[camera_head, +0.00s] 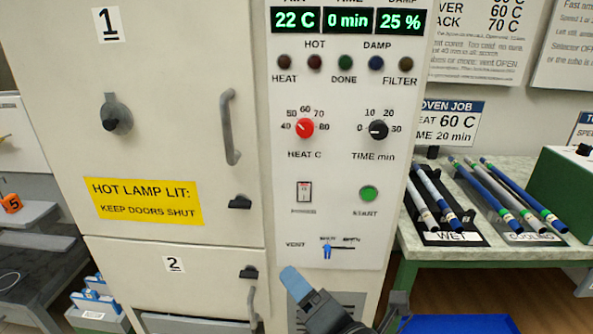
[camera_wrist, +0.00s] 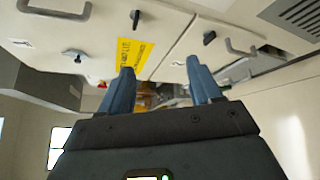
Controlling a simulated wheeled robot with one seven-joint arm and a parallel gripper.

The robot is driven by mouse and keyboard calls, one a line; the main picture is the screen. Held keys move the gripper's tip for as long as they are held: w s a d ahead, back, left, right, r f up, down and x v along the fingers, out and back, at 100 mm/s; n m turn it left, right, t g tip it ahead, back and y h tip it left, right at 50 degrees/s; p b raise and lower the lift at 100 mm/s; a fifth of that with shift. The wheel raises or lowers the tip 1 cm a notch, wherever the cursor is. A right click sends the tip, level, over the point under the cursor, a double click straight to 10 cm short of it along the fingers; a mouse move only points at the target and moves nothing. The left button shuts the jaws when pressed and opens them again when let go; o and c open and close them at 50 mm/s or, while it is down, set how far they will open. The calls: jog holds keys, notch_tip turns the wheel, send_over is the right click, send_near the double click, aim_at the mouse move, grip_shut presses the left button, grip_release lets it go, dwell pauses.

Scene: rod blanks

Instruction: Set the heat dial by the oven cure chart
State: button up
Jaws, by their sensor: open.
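The heat dial (camera_head: 305,128) is a red knob on the oven's panel, with a scale from 40 to 80. Its pointer is too small to read surely. The cure chart (camera_head: 478,42) on the wall is cut off at the top; lines with 60 C and 70 C show. An oven job card (camera_head: 449,122) reads heat 60 C, time 20 min. My gripper is low in front of the panel, below the dial and apart from it. In the wrist view my gripper (camera_wrist: 160,80) is open and empty, its blue fingers apart, facing the oven doors.
The black time dial (camera_head: 378,130) is right of the heat dial. Below are a power switch (camera_head: 304,192), a green start button (camera_head: 368,194) and a blue vent slider (camera_head: 327,250). Oven door handles (camera_head: 231,127) stick out at left. Rods lie in racks on a bench (camera_head: 480,250) at right.

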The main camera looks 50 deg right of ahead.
jog(key=w+d+r+n+g+h+p, duration=0.1)
jog(key=w+d+r+n+h, duration=0.35)
jog(key=w+r, duration=0.4)
jog(key=n+g+h+p, duration=0.1)
jog(key=n+g+h, duration=0.15)
jog(key=h, duration=0.25)
send_near(305, 129)
jog(key=d, duration=0.1)
jog(key=shift+m+g+y, duration=0.25)
jog(key=shift+m, duration=0.15)
jog(key=shift+w+a+r+p+x, duration=0.1)
jog(key=shift+p+x, duration=0.05)
jog(key=shift+x, duration=1.15)
jog(key=shift+w+a+r+p+x, duration=0.1)
jog(key=shift+r+x, duration=0.05)
jog(key=shift+x, duration=1.1)
jog(key=shift+w+r+p+x, duration=0.1)
jog(key=shift+p+x, duration=0.05)
jog(key=shift+x, duration=1.15)
jog(key=shift+c, duration=0.4)
jog(key=c, duration=1)
jog(key=shift+o, duration=0.2)
